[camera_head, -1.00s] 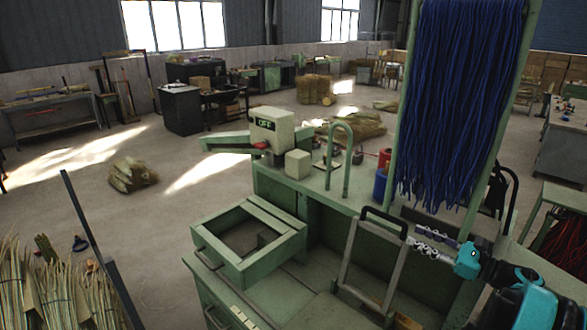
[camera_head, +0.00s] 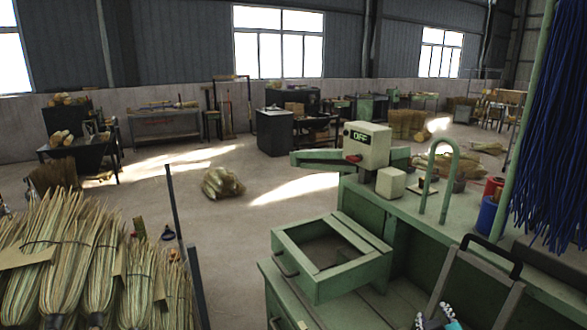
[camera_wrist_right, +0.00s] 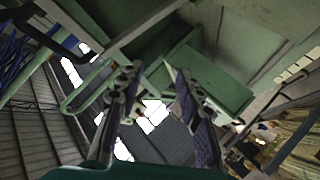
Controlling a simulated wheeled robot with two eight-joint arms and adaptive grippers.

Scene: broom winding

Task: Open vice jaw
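A green workbench machine (camera_head: 400,290) stands at the lower right of the head view. A square green frame (camera_head: 372,268) with a handle on its near left side sits on its front part. I cannot tell for sure which part is the vice jaw. My right gripper (camera_head: 438,319) shows only in part at the bottom edge of the head view, right of the frame. In the right wrist view, its two fingers (camera_wrist_right: 156,76) are apart, with nothing between them. Green machine parts lie beyond the fingertips. My left gripper is not in view.
A switch box (camera_head: 368,145) marked OFF, a green hoop (camera_head: 436,150) and a blue container (camera_head: 488,213) stand on the bench. Blue strands (camera_head: 555,120) hang at the right. Broom bundles (camera_head: 60,260) stand at the lower left. Open floor (camera_head: 200,230) lies between.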

